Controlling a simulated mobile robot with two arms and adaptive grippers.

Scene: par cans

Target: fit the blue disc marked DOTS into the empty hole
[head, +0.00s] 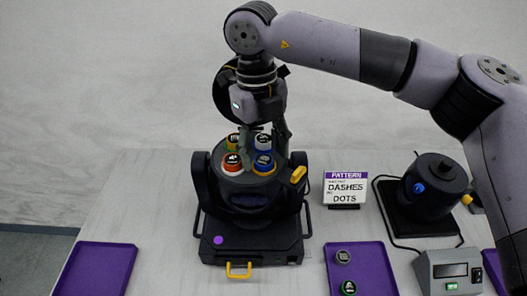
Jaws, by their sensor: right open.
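A black par can (250,199) stands on a black base on the table, with several round discs on its upward face. A blue-rimmed disc (262,142) is at the back right of the face. Another dark blue disc (264,163) with some yellow at its edge is at the front right. A red disc (232,163) is at the front left and a yellow one (233,141) at the back left. Their markings are too small to read. My right gripper (265,143) points down, open, its fingers on either side of the right-hand discs. My left gripper is out of view.
A sign (345,189) reads PATTERN, DASHES, DOTS. A purple tray (376,263) holds a grey disc (342,257) and a green disc (348,288). The left purple tray (97,270) is empty. A second black lamp (434,186) and a grey meter box (448,272) stand at right.

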